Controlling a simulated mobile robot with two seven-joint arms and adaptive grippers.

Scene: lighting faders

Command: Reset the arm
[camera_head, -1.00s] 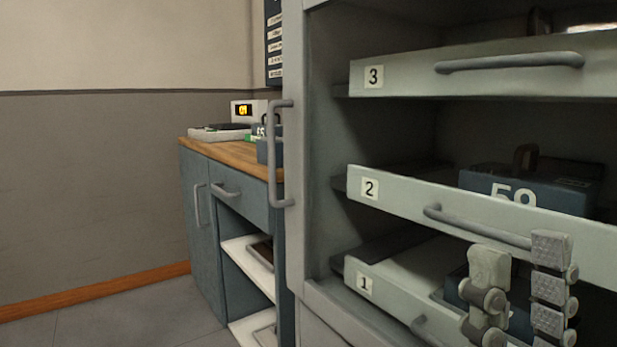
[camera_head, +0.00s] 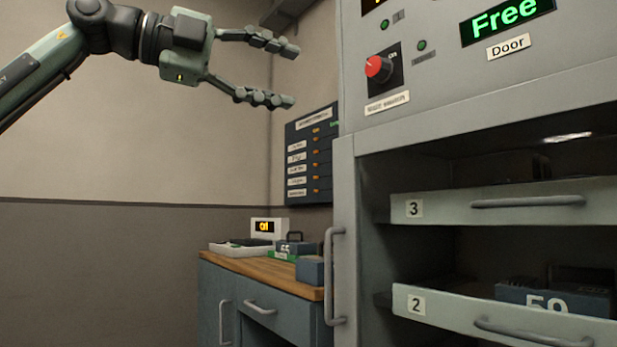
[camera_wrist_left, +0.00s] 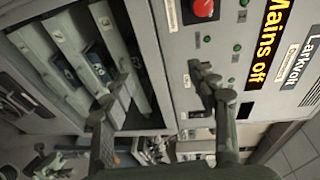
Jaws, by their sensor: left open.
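My left gripper (camera_head: 294,76) is at the top of the head view, its arm coming in from the left. Its two fingers are spread apart with nothing between them, in front of the wall and left of the grey cabinet (camera_head: 345,190). In the left wrist view the open fingers (camera_wrist_left: 160,72) show in front of the cabinet, whose panel carries a red knob (camera_wrist_left: 204,9).
Drawers marked 3 (camera_head: 450,208) and 2 (camera_head: 455,312) sit in the open cabinet, with a case numbered 59 (camera_head: 555,297) in the lower one. A low counter (camera_head: 255,270) holds small devices. A dark label board (camera_head: 311,158) hangs behind.

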